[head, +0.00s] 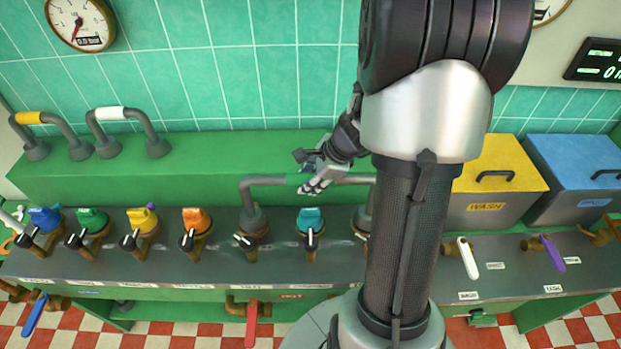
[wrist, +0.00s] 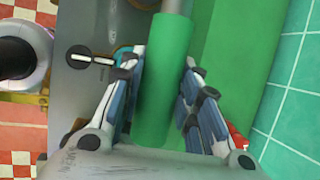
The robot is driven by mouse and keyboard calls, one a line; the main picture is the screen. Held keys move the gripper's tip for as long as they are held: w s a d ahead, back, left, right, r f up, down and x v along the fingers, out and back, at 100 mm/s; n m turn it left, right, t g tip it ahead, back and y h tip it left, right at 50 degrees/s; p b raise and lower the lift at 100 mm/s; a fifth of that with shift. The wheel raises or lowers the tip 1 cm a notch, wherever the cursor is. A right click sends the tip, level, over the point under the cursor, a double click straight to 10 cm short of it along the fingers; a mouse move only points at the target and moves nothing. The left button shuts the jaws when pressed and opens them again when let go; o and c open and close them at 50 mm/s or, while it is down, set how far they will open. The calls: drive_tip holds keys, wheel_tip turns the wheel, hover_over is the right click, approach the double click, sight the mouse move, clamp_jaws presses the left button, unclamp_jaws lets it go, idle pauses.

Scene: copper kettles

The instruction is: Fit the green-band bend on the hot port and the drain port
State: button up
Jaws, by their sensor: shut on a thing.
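The green-band bend (head: 265,181) is a grey pipe with two downturned legs and a green band at its middle. My gripper (head: 316,178) is shut on the band, and in the wrist view the green band (wrist: 163,85) lies between my fingers (wrist: 164,66). The bend spans level above the steel counter. Its left leg comes down to a grey collar (head: 254,220) on the counter behind a black-and-white knob. Its right leg is mostly hidden behind my arm. I cannot tell how far either end sits on its port, and no hot or drain port label is readable here.
A yellow-band bend (head: 30,117) and a white-band bend (head: 110,113) stand on the green ledge (head: 190,165) at left. Coloured valves, including an orange one (head: 196,222) and a teal one (head: 310,220), line the counter (head: 150,270). A yellow box (head: 510,160) and blue box (head: 580,165) stand right.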

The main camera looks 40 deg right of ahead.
drive_tip(key=shift+f+b, duration=0.35)
drive_tip(key=shift+b, duration=0.05)
drive_tip(key=o, duration=1.1)
drive_tip(key=shift+f, duration=0.1)
drive_tip(key=shift+s+d+r, duration=0.1)
drive_tip(key=shift+s+r, duration=0.05)
drive_tip(key=shift+r, duration=0.25)
drive_tip(key=v, duration=1.1)
drive_tip(key=shift+s+r, duration=0.1)
drive_tip(key=shift+r, duration=0.05)
